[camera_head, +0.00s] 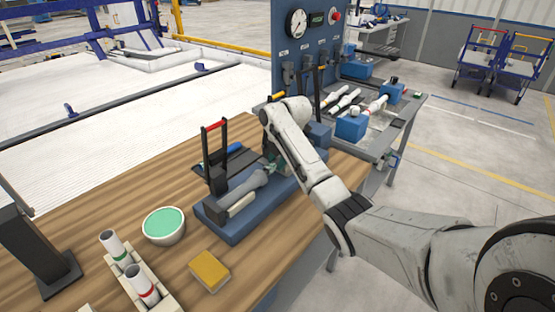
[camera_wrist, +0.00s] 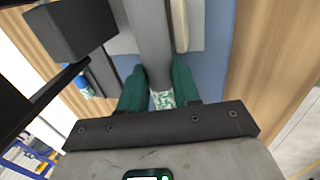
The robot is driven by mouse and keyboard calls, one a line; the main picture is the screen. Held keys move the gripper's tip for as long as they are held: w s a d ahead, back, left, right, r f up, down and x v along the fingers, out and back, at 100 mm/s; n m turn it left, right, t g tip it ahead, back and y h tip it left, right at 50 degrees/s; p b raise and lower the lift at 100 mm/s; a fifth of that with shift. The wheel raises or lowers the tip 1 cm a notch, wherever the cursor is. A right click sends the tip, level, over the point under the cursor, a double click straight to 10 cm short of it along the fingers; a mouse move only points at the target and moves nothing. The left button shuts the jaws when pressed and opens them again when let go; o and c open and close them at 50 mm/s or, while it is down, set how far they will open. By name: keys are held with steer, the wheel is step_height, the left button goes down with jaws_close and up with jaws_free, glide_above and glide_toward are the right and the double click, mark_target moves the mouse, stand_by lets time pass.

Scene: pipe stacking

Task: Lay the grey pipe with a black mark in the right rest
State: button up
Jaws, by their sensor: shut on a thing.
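The grey pipe (camera_head: 246,188) lies low along the blue base (camera_head: 228,236) on the wooden table. My gripper (camera_head: 272,166) is at its far right end, partly hidden by my arm. In the wrist view the grey pipe (camera_wrist: 150,40) runs between the green fingers of my gripper (camera_wrist: 160,88), which are shut on it. A pale strip (camera_head: 241,205) sits beside the pipe on the base; pale parts also flank it in the wrist view. I cannot make out the black mark, or whether the pipe touches the base.
A black stand with a red handle (camera_head: 214,127) rises close behind the pipe. At the near left are a green-topped bowl (camera_head: 164,224), a yellow sponge (camera_head: 209,270), and pale holders with a green-banded pipe (camera_head: 113,244) and a red-banded pipe (camera_head: 141,283). A gauge panel (camera_head: 300,45) stands behind.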

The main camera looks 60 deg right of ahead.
steer(key=shift+f, duration=0.15)
stand_by(0.6)
steer(key=o, duration=1.1)
steer(key=shift+s, duration=0.1)
steer(key=v, duration=1)
steer(key=shift+r, duration=0.45)
steer(key=shift+s, duration=0.1)
